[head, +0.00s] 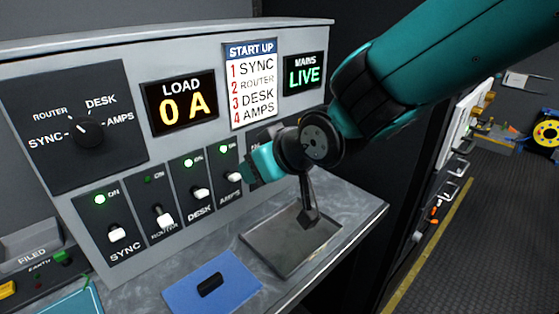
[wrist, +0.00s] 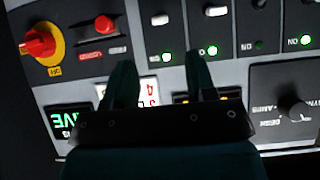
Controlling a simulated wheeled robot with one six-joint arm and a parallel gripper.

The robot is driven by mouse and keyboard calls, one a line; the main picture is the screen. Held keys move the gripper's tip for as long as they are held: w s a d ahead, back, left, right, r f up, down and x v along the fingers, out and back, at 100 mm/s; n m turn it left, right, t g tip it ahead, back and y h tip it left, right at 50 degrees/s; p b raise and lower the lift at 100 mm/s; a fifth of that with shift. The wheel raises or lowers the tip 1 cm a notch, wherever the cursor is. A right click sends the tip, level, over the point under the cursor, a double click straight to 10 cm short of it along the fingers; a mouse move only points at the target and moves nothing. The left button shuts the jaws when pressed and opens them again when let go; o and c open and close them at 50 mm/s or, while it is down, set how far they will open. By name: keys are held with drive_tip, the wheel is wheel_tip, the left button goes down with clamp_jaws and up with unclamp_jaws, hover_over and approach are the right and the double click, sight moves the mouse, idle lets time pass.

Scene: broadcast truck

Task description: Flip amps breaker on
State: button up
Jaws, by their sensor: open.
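The amps breaker has a white toggle (head: 234,176), rightmost of the visible breaker row, with a lit green lamp (head: 222,149) above it. In the wrist view, which is upside down, its toggle (wrist: 160,19) and lit lamp (wrist: 167,57) lie beyond the fingertips. My gripper (head: 258,161) is just right of the amps toggle and partly covers the panel there. In the wrist view my gripper (wrist: 158,70) has its two fingers apart with nothing between them. Whether a finger touches the toggle I cannot tell.
Sync (head: 116,233), router (head: 163,215) and desk (head: 200,192) toggles sit left; only router's lamp looks dark. The load display (head: 181,103) reads 0 A. A blue pad (head: 185,294) and tray (head: 270,255) lie below.

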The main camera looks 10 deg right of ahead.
drive_tip(key=v, duration=0.6)
drive_tip(key=s+d+f+g, duration=0.1)
drive_tip(key=s+d+g, duration=0.3)
drive_tip(key=s, duration=0.4)
drive_tip(key=s+d+f+g+h, duration=0.1)
drive_tip(key=s+d+g, duration=0.2)
drive_tip(key=s, duration=0.6)
drive_tip(key=shift+d+f+g+h, duration=0.3)
drive_tip(key=shift+d+g, duration=0.1)
drive_tip(key=shift+g, duration=0.2)
drive_tip(key=shift+s, duration=0.15)
